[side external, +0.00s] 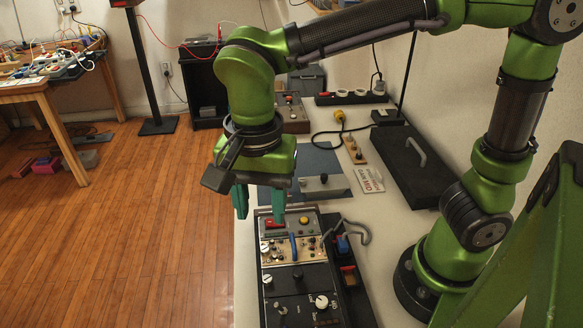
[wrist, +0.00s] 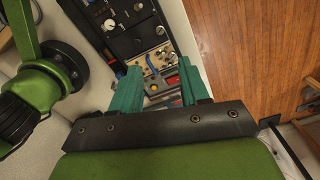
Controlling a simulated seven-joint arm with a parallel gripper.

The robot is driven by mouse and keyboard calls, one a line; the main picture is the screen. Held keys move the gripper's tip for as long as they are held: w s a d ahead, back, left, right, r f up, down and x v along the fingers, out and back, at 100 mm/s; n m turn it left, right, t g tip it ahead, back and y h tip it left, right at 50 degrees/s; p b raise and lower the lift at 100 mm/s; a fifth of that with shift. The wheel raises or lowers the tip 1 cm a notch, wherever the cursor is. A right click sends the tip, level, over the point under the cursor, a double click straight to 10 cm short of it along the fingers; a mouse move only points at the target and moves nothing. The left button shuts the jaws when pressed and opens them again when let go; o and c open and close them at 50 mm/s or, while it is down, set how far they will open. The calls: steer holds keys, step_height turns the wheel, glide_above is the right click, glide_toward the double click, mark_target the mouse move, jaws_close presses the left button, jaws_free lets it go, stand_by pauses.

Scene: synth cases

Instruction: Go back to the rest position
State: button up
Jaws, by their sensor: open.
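My gripper (side external: 262,200) is at the end of the green arm, pointing down above the near part of the bench. Its two teal fingers are apart with nothing between them; they also show in the wrist view (wrist: 160,86). Below it lies a dark control panel (side external: 290,277) with knobs, a red part, a yellow button and a blue handle (side external: 293,246). In the wrist view the panel (wrist: 122,42) extends up and away from the fingers, and the blue handle (wrist: 151,62) shows just beyond them. The fingertips appear above the panel, not gripping it.
A black case with a grey handle (side external: 405,160), a blue-grey plate (side external: 325,160), a sign (side external: 370,181) and a power strip (side external: 352,97) lie on the pale bench (side external: 385,235). Open wooden floor (side external: 130,230) is at left, with a cluttered wooden table (side external: 45,85) beyond.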

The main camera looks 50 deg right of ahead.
steer(key=s+d+r+n+t+y, duration=0.2)
steer(key=d+n+t, duration=0.5)
steer(key=d, duration=1)
steer(key=shift+d+n, duration=0.4)
steer(key=shift+n, duration=0.2)
